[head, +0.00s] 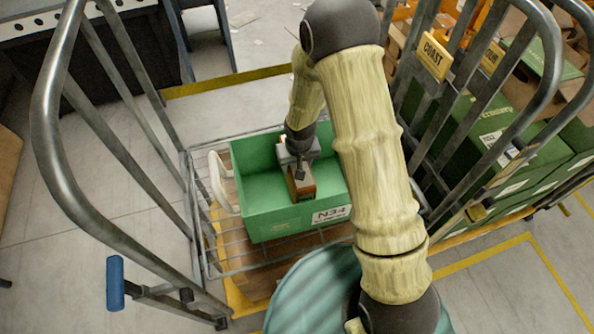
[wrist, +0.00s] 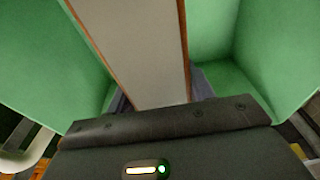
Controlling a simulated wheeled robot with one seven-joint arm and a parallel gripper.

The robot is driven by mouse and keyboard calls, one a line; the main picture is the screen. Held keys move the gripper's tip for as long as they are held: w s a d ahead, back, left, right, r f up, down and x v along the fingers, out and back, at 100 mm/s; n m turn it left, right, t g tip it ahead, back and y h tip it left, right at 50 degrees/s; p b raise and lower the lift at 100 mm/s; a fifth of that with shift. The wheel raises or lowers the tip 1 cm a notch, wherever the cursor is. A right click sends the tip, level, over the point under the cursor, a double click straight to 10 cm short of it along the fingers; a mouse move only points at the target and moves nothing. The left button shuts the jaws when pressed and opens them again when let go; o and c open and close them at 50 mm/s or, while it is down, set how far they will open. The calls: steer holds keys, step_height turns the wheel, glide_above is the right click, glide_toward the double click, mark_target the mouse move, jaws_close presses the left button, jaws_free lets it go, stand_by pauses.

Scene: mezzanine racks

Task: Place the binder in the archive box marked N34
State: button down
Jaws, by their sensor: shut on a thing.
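The green archive box (head: 265,218) stands in a wire basket on a trolley, with a white label reading N34 on its front. The binder (head: 301,183), brown-orange at its edges, is in my gripper (head: 300,165) inside the box's opening. In the wrist view the binder (wrist: 138,45) shows a pale grey face with brown edges, between the green walls of the box (wrist: 265,50). My gripper is shut on the binder. Whether the binder's lower end touches the box floor is hidden.
Metal trolley rails (head: 60,120) rise at left and right. Green boxes (head: 500,140) and a COAST sign (head: 433,55) are on the right. Grey floor is open at left.

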steer(key=shift+f, duration=2.05)
steer(key=shift+f, duration=0.2)
steer(key=c, duration=0.6)
jaws_free()
steer(key=shift+r, duration=0.1)
steer(key=r, duration=0.4)
steer(key=s+r, duration=0.1)
steer(key=r, duration=0.3)
steer(key=r+b, duration=0.1)
steer(key=r, duration=0.3)
steer(key=shift+s+d, duration=0.25)
steer(key=shift+s, duration=0.15)
